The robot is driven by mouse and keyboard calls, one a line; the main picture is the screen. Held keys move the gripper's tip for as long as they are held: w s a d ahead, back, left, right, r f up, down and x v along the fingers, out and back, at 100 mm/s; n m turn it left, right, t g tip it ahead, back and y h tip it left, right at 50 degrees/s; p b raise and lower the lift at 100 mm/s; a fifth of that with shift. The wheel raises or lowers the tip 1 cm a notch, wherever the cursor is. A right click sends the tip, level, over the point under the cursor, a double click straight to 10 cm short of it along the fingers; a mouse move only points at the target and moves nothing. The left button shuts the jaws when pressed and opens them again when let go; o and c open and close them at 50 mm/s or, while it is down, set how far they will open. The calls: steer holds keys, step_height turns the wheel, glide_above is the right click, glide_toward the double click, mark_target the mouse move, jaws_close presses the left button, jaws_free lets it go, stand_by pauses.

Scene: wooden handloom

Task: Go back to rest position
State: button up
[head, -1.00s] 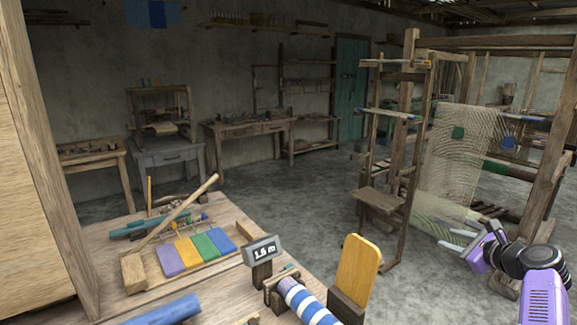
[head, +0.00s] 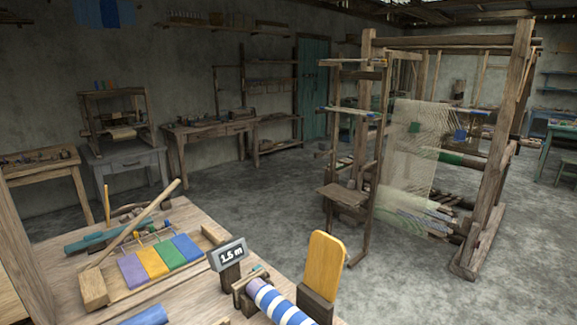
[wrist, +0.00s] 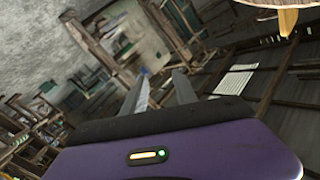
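My gripper (wrist: 162,80) shows only in the wrist view. Its two grey fingers stand apart with a gap between them, and nothing is held there. The purple gripper body fills the bottom of that view, with a small lit orange and green indicator. The wrist view is tilted and shows the room beyond the fingers. No part of my arm shows in the head view now.
A large handloom (head: 497,150) stands right. The grey floor between is clear.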

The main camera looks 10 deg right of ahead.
steer(key=s+a+r+n+y, duration=0.1)
steer(key=s+a+n+y, duration=0.1)
steer(key=s+a, duration=0.5)
steer(key=s+a+r+n+g+y, duration=0.1)
steer(key=s+a+n, duration=0.3)
steer(key=s, duration=1.1)
steer(key=s+a+r+n+y, duration=0.2)
steer(key=s+a+n+y, duration=0.1)
steer(key=s+a, duration=0.7)
steer(key=shift+s+a+r+g, duration=0.15)
steer(key=shift+s+a+g, duration=0.15)
steer(key=shift+s, duration=0.5)
